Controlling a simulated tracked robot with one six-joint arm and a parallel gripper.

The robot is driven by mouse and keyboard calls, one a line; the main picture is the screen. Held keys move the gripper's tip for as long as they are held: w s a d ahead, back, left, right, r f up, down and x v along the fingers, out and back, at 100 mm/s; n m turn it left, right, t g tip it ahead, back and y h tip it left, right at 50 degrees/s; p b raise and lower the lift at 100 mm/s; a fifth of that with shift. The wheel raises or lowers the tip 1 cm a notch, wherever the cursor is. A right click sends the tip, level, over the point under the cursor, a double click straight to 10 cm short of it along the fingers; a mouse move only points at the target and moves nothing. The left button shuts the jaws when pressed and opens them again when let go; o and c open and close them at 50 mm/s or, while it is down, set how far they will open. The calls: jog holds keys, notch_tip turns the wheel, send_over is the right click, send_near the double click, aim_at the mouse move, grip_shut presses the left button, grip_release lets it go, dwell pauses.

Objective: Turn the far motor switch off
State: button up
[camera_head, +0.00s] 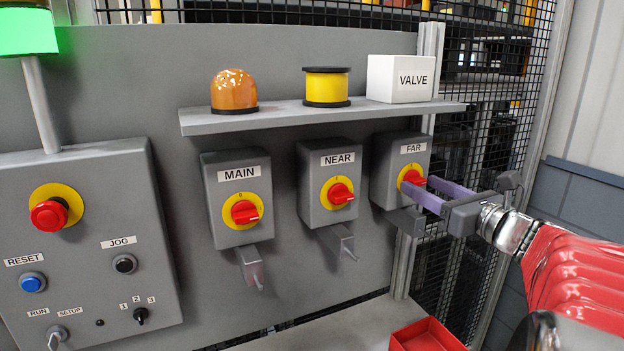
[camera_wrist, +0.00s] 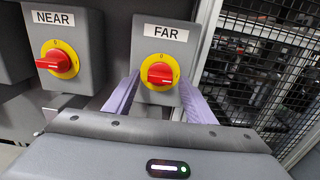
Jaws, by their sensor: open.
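The far motor switch is a grey box labelled FAR (camera_head: 388,185) with a red knob on a yellow round plate (camera_head: 405,176). In the wrist view its red knob (camera_wrist: 160,74) lies roughly horizontal and sits between my two purple fingers. My gripper (camera_head: 418,190) is open, its fingers reaching toward the knob from the right. In the wrist view the fingers (camera_wrist: 160,88) stand apart on either side of the knob's lower part. Whether they touch it I cannot tell. In the head view the fingers partly cover the knob.
The NEAR switch (camera_head: 320,195) and MAIN switch (camera_head: 222,205) stand to the left. A shelf (camera_head: 300,114) above carries an orange beacon (camera_head: 234,92), a yellow-black cylinder (camera_head: 327,86) and a VALVE box (camera_head: 400,80). Wire mesh (camera_head: 470,150) is to the right. A red tray (camera_head: 428,332) lies below.

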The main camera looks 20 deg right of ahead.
jog(key=shift+w, duration=0.6)
jog(key=shift+c, duration=0.5)
jog(key=c, duration=0.9)
jog(key=shift+d, duration=0.15)
